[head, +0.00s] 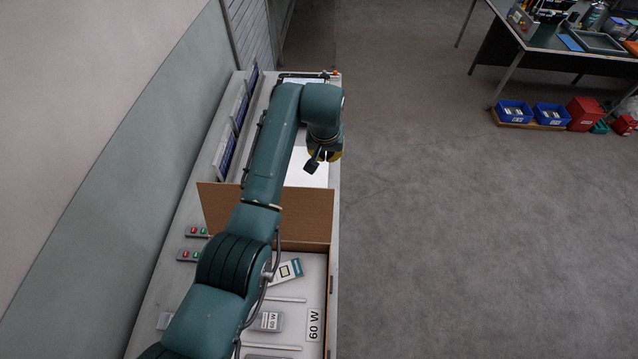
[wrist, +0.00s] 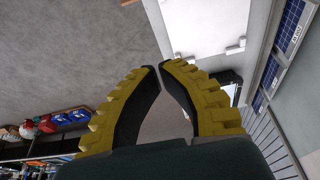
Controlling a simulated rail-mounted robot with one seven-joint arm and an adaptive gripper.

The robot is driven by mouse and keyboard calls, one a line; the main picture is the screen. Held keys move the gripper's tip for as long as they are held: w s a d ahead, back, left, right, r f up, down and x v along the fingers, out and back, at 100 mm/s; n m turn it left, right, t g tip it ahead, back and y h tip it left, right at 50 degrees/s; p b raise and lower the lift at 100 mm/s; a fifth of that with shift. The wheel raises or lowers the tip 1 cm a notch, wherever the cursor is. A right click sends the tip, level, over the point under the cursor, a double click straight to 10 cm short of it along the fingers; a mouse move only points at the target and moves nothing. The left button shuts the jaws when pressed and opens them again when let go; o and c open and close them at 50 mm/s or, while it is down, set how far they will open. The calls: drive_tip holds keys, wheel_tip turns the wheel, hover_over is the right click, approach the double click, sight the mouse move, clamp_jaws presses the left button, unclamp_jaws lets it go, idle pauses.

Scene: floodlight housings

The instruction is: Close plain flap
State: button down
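An open cardboard box stands on the long bench, its right wall (head: 331,300) showing in the head view. A plain brown flap (head: 300,215) stands raised at the box's far end, spanning its width. My arm passes in front of it and hides part of it. My gripper (head: 313,164) is beyond the flap, above the white area of the bench, apart from the flap. In the wrist view my gripper's (wrist: 160,68) two yellow fingers with black pads come together at their tips, with nothing held between them. The flap is not seen in the wrist view.
Inside the box lie a 60 W label (head: 314,324), a grey 60 W part (head: 269,321) and a white-blue packet (head: 287,271). Red-green button boxes (head: 190,254) sit left of the box. A wall runs along the left; open floor (head: 450,230) lies right.

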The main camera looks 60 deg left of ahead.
drive_tip(key=s+b+x, duration=0.2)
drive_tip(key=s+x, duration=0.1)
drive_tip(key=x, duration=0.8)
drive_tip(key=d+p, duration=0.1)
drive_tip(key=p, duration=0.1)
drive_tip(key=s+d+p, duration=0.1)
drive_tip(key=d+r+p, duration=0.1)
drive_tip(key=p, duration=0.1)
drive_tip(key=shift+s+d+r+g+h+p, duration=0.1)
drive_tip(key=shift+s+d+g+h+p, duration=0.1)
drive_tip(key=shift+g+h+p, duration=0.15)
drive_tip(key=shift+d, duration=0.15)
drive_tip(key=shift+s+d+r+y, duration=0.2)
drive_tip(key=shift+d+r+y, duration=0.05)
drive_tip(key=shift+y, duration=0.4)
drive_tip(key=shift+d+r+t, duration=0.1)
drive_tip(key=shift+d+t, duration=0.05)
drive_tip(key=shift+t, duration=0.3)
